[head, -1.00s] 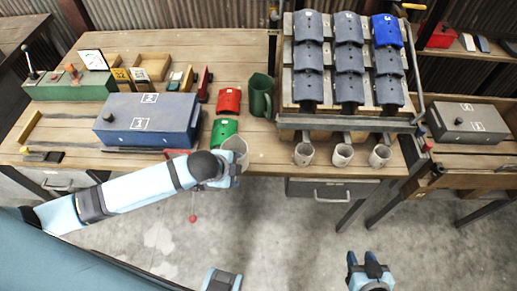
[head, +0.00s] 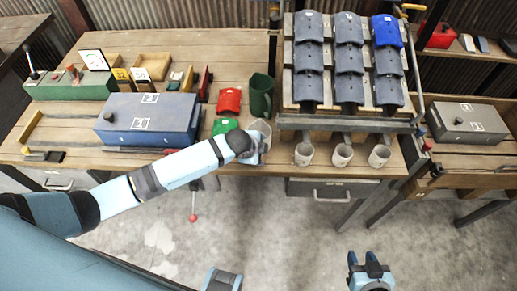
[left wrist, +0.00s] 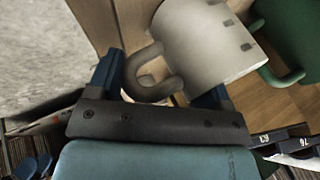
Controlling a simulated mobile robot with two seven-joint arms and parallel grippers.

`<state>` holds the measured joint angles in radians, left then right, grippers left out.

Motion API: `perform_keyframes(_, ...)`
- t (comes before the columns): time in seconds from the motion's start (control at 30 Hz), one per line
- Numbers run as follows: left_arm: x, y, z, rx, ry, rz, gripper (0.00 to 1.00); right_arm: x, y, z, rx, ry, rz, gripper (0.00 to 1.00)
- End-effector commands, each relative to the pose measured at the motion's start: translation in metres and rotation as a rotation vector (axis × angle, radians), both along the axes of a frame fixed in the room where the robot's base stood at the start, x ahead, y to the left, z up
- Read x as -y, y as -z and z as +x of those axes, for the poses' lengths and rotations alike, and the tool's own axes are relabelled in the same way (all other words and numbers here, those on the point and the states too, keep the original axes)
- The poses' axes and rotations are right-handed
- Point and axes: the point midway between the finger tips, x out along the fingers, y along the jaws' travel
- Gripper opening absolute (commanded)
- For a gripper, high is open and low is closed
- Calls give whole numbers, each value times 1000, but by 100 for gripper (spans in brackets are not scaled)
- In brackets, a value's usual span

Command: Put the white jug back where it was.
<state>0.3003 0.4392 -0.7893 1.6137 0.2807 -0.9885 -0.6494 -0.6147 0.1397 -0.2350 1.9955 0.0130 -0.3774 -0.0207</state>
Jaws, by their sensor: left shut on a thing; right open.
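The white jug (head: 263,127) is at the front of the wooden bench, just in front of the green jug (head: 261,92) and left of the rack. My left gripper (head: 256,150) is shut on the white jug and partly hides it in the head view. In the left wrist view the white jug (left wrist: 205,45) has its handle between the fingers of my left gripper (left wrist: 160,85). The green jug (left wrist: 295,35) is close beside it there. Whether the white jug touches the bench I cannot tell. My right gripper (head: 368,262) is open and empty over the floor.
A rack with grey and blue curved pieces (head: 348,57) stands to the right, with several pale cups (head: 342,155) below it. A red curved piece (head: 229,100) and a green one (head: 223,126) lie to the left, near a blue-grey box (head: 148,120).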

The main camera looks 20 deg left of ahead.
Motion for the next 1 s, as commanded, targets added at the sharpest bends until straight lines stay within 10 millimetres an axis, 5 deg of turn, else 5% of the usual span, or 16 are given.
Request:
perform_keyframes(0.27, 0, 3, 0, 0, 0, 0, 31, -1, 0, 0, 1, -1, 1, 41)
perform_keyframes(0.3, 0, 2, 0, 0, 0, 0, 82, -1, 0, 0, 1, -1, 1, 41)
perform_keyframes(0.4, 0, 2, 0, 0, 0, 0, 98, -1, 0, 0, 0, -1, 1, 41)
perform_keyframes(0.73, 0, -3, -1, 1, 1, 0, 98, 0, 2, -1, -4, -1, -1, 41)
perform_keyframes(1.0, -10, -44, -27, 2, 2, 0, 98, 1, -2, -1, -4, 1, -2, 41)
